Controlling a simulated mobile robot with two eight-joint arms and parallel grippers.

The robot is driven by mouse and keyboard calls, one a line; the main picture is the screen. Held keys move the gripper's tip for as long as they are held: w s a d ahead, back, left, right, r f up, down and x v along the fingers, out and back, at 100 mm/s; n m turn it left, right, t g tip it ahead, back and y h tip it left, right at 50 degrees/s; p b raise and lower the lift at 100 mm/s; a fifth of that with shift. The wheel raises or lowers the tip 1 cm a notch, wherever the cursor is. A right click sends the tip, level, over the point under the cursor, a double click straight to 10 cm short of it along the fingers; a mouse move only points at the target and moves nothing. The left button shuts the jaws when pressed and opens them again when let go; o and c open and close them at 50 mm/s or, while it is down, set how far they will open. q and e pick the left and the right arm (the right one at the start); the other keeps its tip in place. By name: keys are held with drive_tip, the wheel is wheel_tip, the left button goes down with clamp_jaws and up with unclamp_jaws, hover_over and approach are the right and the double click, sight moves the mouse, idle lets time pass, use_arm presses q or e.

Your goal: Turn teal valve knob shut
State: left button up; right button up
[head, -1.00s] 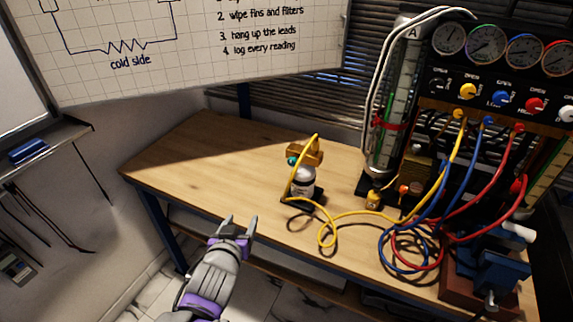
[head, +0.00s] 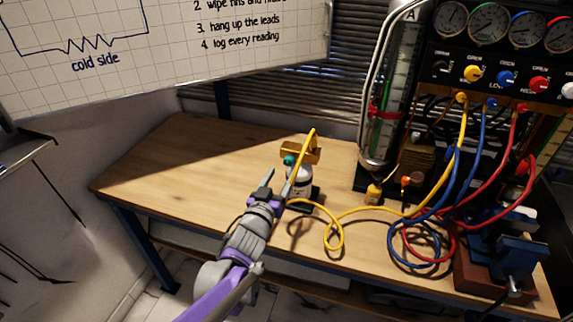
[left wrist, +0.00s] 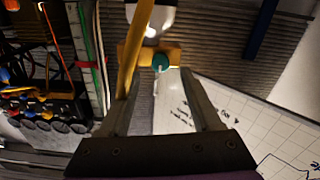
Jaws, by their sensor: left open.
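The teal valve knob (head: 289,160) sits on the left side of a brass valve body (head: 301,151) on top of a small white bottle (head: 299,180) on the bench. In the left wrist view the teal knob (left wrist: 160,62) is ahead between the open fingers, on the brass body (left wrist: 135,56). My left gripper (head: 282,183) is open, just in front of and below the knob, with no visible contact. It also shows in the left wrist view (left wrist: 164,108). My right gripper is not in view.
The wooden bench (head: 190,165) is clear to the left. Yellow, blue and red hoses (head: 420,235) coil to the right below the gauge panel (head: 490,60). A blue vise (head: 510,245) stands at the front right. A whiteboard (head: 160,45) hangs behind.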

sight(287, 163)
use_arm(q)
drive_tip(key=x, duration=0.5)
drive_tip(key=shift+w, duration=0.1)
clamp_jaws()
